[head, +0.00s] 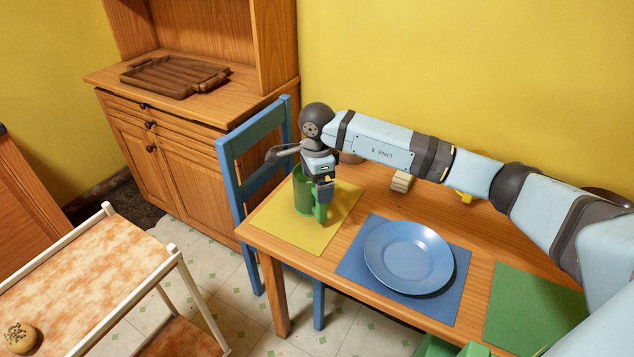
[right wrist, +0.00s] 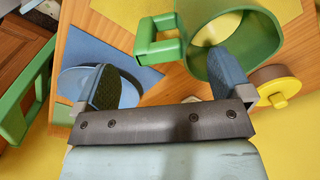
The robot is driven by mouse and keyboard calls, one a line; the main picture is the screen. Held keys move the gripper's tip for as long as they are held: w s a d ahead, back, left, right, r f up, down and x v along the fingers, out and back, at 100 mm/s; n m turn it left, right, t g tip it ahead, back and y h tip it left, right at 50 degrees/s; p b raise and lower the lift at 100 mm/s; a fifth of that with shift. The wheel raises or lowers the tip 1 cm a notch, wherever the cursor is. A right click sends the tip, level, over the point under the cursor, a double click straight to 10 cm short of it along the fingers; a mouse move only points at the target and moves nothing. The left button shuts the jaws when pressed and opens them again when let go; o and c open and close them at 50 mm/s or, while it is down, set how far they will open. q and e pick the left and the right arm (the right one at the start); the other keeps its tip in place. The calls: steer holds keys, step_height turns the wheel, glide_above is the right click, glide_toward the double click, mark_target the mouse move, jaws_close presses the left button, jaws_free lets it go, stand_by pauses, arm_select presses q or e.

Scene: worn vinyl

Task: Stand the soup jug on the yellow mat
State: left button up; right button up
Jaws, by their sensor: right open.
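The green soup jug (head: 303,192) stands upright on the yellow mat (head: 335,205) at the table's left end, its handle toward the front right. My right gripper (head: 323,187) is at the jug, pointing down beside its handle side. In the right wrist view the jaws (right wrist: 165,82) are apart with nothing clamped. The jug (right wrist: 262,38) lies at upper right there, one finger overlapping its mouth and its handle (right wrist: 147,48) showing between the fingers. I cannot tell whether that finger is inside the rim. A yellow patch shows inside the jug. My left gripper is out of view.
A blue plate (head: 408,255) on a blue mat (head: 352,262) lies right of the yellow mat, then a green mat (head: 530,305). A wooden block (head: 402,181) sits behind. A blue chair (head: 238,165) stands at the table's left end. A yellow-lidded pot (right wrist: 280,88) is near the jug.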

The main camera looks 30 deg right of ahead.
steer(key=shift+r+p, duration=0.45)
steer(key=shift+r, duration=0.6)
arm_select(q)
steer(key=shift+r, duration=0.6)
arm_select(e)
steer(key=shift+r, duration=0.3)
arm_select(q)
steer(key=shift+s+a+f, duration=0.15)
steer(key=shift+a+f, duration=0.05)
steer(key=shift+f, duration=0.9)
arm_select(e)
step_height(320, 180, up, 13)
